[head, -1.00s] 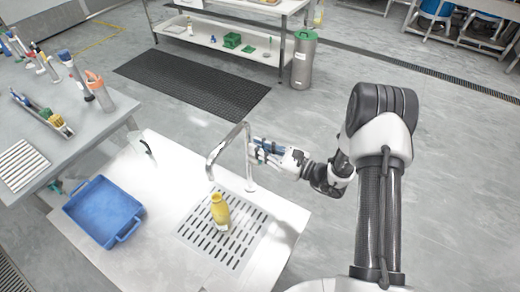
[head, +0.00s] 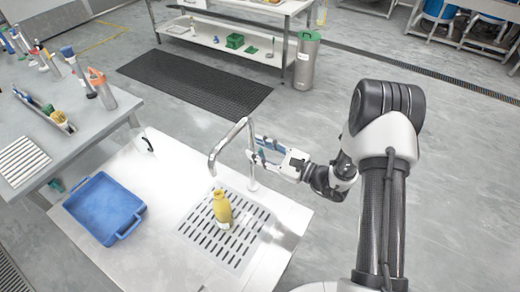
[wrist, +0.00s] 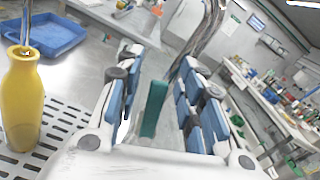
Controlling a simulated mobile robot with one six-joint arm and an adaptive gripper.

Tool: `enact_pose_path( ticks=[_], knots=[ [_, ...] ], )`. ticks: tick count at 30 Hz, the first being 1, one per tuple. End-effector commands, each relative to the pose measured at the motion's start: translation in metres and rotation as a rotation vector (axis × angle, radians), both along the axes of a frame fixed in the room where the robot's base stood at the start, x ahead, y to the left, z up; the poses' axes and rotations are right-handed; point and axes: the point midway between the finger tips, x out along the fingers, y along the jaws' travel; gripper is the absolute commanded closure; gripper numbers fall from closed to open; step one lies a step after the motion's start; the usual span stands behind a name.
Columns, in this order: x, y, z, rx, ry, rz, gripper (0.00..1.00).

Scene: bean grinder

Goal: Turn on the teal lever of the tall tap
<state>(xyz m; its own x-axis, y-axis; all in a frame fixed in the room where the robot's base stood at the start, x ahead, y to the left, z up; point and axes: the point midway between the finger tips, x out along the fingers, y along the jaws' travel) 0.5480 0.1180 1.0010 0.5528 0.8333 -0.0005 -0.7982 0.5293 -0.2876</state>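The tall chrome tap (head: 228,141) stands at the back edge of the white counter, its spout arching over a slotted drain grate (head: 196,226). In the wrist view the teal lever (wrist: 153,108) stands between my gripper's two blue-padded fingers, with gaps on both sides. The tap's pipe (wrist: 208,35) rises just beyond the fingertips. My gripper (head: 258,149) is open beside the tap's upright pipe, reaching in from the right. It also shows in the wrist view (wrist: 160,72). The lever cannot be made out in the head view.
A yellow bottle (head: 222,207) stands on the grate under the spout; it also shows in the wrist view (wrist: 22,105). A blue tray (head: 103,208) lies on the counter's left. A grey table (head: 75,120) with tools stands at the left. The floor right of the counter is clear.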

Motion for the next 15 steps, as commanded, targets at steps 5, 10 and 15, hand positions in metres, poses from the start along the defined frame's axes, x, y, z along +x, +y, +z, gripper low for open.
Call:
enact_pose_path(
  ticks=[5,10,15],
  knots=[
    [0.0,0.0,0.0,0.0,0.0,0.0,0.65],
    [-0.004,-0.008,0.0,0.001,0.001,-0.002,0.65],
    [-0.021,-0.035,0.0,0.0,0.001,-0.006,0.65]
  ],
)
